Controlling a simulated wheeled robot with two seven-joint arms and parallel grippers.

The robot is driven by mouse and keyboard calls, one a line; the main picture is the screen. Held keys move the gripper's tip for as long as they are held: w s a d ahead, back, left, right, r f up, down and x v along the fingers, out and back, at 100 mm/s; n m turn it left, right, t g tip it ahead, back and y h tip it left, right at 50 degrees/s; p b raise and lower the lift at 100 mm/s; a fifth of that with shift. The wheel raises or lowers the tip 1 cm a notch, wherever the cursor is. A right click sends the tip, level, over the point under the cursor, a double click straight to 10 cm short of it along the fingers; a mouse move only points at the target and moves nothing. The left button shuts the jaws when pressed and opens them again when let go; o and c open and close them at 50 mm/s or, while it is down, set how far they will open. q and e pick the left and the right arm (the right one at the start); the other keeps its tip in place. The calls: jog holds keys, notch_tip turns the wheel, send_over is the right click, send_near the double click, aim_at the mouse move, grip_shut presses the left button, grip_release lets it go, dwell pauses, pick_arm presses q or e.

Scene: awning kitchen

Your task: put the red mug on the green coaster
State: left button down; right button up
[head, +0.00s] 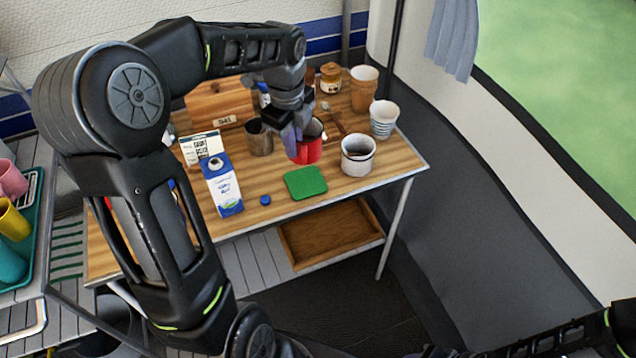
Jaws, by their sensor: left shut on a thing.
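The red mug (308,151) is over the wooden table, just behind the green coaster (306,182). My left gripper (292,134) reaches down from above and is shut on the mug at its left side. The mug looks upright; I cannot tell whether its base touches the table. The coaster lies flat near the table's front edge, with nothing on it. Part of my right arm shows at the lower right, but its gripper is not in view.
A white mug (357,160) stands right of the coaster, and a metal cup (259,140) stands left of the red mug. A blue and white carton (223,186) and a blue cap (265,200) are left of the coaster. Several cups and a jar (330,78) stand behind.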

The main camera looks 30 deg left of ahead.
pick_arm(q)
jog(key=shift+s+m, duration=0.1)
jog(key=shift+m, duration=0.2)
send_over(296, 191)
jog(key=shift+f, duration=3.1)
jog(key=shift+f+p, duration=0.1)
jog(key=shift+p, duration=0.2)
jog(key=shift+f, duration=1.8)
jog(key=shift+f, duration=0.1)
jog(key=c, duration=1.6)
grip_release()
